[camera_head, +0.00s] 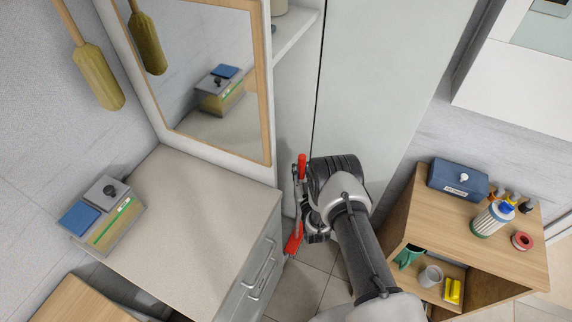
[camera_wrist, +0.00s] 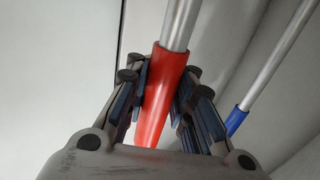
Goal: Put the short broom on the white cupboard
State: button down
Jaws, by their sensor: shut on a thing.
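A short pole with red ends (camera_head: 294,240), which looks like the short broom, stands nearly upright at my gripper (camera_head: 310,205). In the wrist view my gripper (camera_wrist: 163,105) is shut around its red sleeve (camera_wrist: 162,95), where the grey metal shaft enters. I cannot make out any bristles. A tall white cupboard door (camera_head: 385,70) rises behind my gripper. A low white cabinet (camera_head: 265,265) with a beige top (camera_head: 200,215) and drawer handles stands to the left. I cannot tell which of these is the white cupboard.
A second metal pole with a blue end (camera_wrist: 236,120) leans close by on the right in the wrist view. A grey box with a blue pad (camera_head: 80,218) sits at the beige top's left end. A wooden shelf unit (camera_head: 510,260) holding several items is at the right.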

jog(key=w+a+b, duration=0.2)
jog(key=w+a, duration=0.1)
jog(key=a, duration=0.2)
jog(key=shift+a+f+b, duration=0.25)
jog(key=shift+f+b, duration=0.05)
jog(key=shift+f, duration=0.15)
dwell(0.4)
jog(key=shift+w, duration=0.1)
jog(key=shift+f, duration=0.15)
jog(key=c, duration=1.4)
grip_release()
jog(key=shift+o, duration=0.2)
